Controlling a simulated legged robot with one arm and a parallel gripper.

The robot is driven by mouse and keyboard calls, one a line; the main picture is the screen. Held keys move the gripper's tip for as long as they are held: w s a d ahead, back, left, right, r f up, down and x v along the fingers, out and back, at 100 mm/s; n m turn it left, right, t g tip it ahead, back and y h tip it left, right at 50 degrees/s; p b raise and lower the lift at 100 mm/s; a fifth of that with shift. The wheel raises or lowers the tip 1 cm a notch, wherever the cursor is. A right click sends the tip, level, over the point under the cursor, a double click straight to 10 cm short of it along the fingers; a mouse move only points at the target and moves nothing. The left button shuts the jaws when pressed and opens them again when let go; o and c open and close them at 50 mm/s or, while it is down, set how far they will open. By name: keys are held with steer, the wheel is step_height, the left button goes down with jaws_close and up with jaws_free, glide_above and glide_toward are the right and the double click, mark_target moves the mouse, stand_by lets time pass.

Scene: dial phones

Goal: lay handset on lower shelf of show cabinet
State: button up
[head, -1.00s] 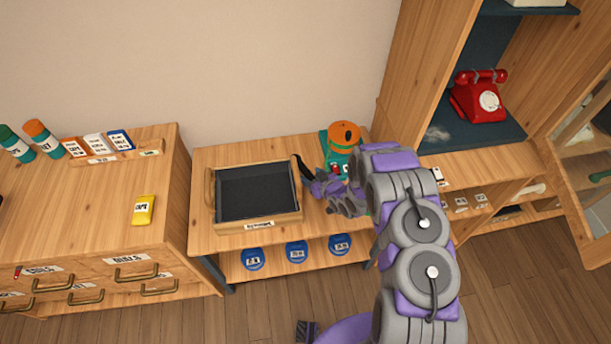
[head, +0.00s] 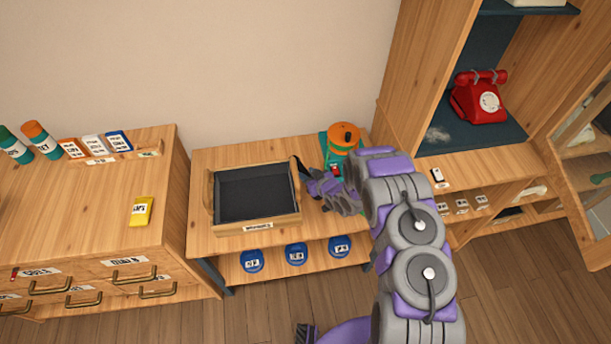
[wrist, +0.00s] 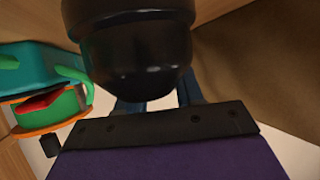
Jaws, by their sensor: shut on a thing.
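My gripper (head: 318,184) is over the bench, just right of the tray, and mostly hidden by my own arm in the head view. It is shut on a black handset; one dark end (head: 298,166) shows beside it. In the wrist view the rounded black handset (wrist: 130,45) fills the top middle, with the blue fingers (wrist: 160,102) partly hidden behind it. The show cabinet (head: 432,70) stands at the right. Its lower shelf (head: 465,138) is dark, carries a red dial phone (head: 480,98) and has a pale smudge at the left. An upper shelf (head: 525,8) is above.
The dark-lined tray (head: 257,222) sits on the bench. A teal device with an orange top (head: 343,137) stands behind my gripper. A drawer unit (head: 80,220) is at left. The cabinet's glazed door (head: 590,140) stands open at right.

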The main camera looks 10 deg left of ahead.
mark_target(309, 176)
steer(key=shift+d, duration=0.1)
jaws_close()
step_height(309, 176, up, 18)
steer(key=p, duration=0.5)
steer(key=s+d+r+m+t+h, duration=0.35)
steer(key=d+r+m+h, duration=0.45)
steer(key=d+r, duration=1.1)
steer(key=d+v, duration=0.1)
steer(key=v, duration=0.5)
steer(key=shift+s+g, duration=0.2)
steer(key=shift+g, duration=0.15)
